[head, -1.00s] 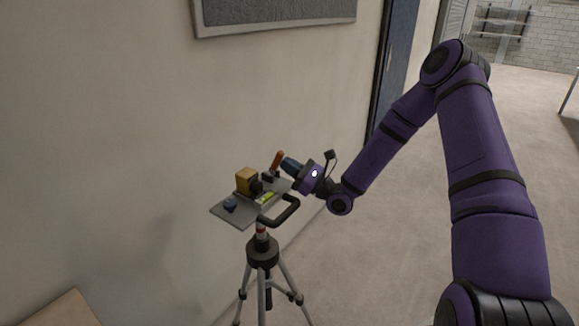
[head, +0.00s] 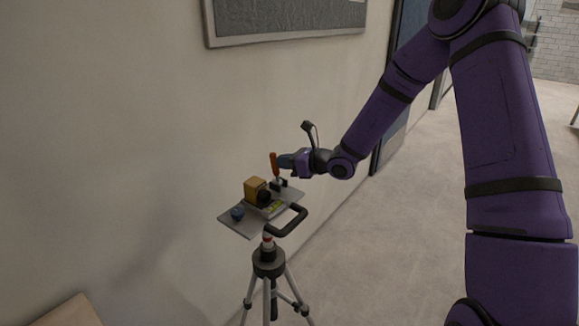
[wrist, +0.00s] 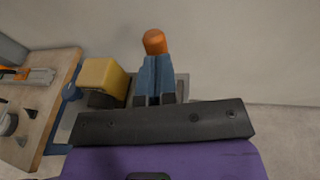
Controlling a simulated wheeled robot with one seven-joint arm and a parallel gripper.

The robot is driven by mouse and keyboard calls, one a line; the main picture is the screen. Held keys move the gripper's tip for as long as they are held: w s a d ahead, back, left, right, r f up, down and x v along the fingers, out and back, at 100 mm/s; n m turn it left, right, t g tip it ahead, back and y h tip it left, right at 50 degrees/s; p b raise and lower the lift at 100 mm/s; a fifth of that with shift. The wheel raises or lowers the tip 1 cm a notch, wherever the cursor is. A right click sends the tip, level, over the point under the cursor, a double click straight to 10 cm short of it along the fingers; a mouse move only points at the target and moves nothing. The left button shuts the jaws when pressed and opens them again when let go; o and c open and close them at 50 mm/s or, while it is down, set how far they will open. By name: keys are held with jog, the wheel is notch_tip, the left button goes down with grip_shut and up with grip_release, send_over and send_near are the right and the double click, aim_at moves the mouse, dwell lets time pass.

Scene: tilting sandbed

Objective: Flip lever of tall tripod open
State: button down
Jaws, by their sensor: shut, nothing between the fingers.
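The tall tripod (head: 268,262) stands near the wall with a flat grey plate (head: 235,224) on top. Its lever has an orange handle (head: 273,163) standing close to upright at the plate's far right part. The handle's orange end (wrist: 154,42) also shows in the wrist view, just beyond the fingertips. My gripper (head: 283,161) is shut and empty, to the right of the handle and right against it or very near; I cannot tell if they touch. Its blue fingers (wrist: 155,75) are together in the wrist view and hide the lever's lower part.
A yellow box-shaped device (head: 256,189) with a black front, a blue knob (head: 237,213) and a black bar handle (head: 290,222) are on the plate. The wall is close behind. A wooden table (wrist: 45,110) with tools lies left in the wrist view. Open floor lies right.

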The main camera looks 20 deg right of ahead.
jog(key=shift+w+a+r+g+h, duration=0.1)
jog(key=shift+w+a+g+h, duration=0.25)
jog(key=shift+g, duration=0.25)
jog(key=shift+w+a, duration=0.1)
jog(key=shift+w, duration=0.15)
jog(key=shift+w+a, duration=0.1)
jog(key=shift+w+a+r, duration=0.1)
